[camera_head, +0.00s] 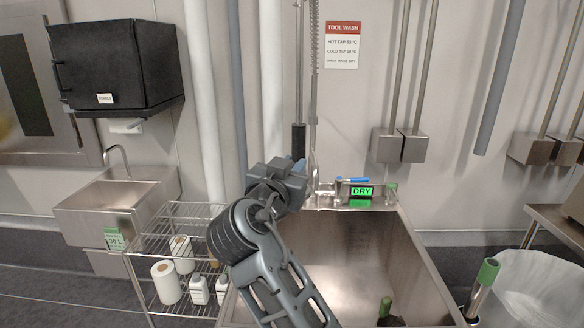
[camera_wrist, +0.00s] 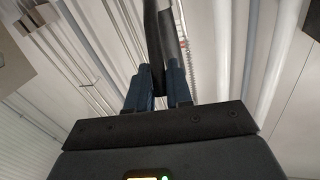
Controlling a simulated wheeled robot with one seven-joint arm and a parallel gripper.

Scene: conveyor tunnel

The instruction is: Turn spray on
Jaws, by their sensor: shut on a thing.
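The spray unit hangs over the steel sink (camera_head: 395,250), with a coiled hose above and a black grip (camera_head: 299,139). My gripper (camera_head: 300,168) is at the lower end of this grip, seen from behind, and my arm hides part of the spray. In the wrist view my blue fingers (camera_wrist: 160,85) are closed around a dark upright bar (camera_wrist: 155,35), which looks like the spray's grip. A small green display (camera_head: 361,191) behind the sink reads DRY. A tap fitting with a blue lever (camera_head: 352,180) stands beside it.
A wire rack (camera_head: 190,215) with paper rolls and white bottles stands left of the sink. A small basin (camera_head: 115,205) and a black wall box (camera_head: 118,65) are farther left. A green-topped post (camera_head: 487,275) and a clear bin liner (camera_head: 530,290) are at right.

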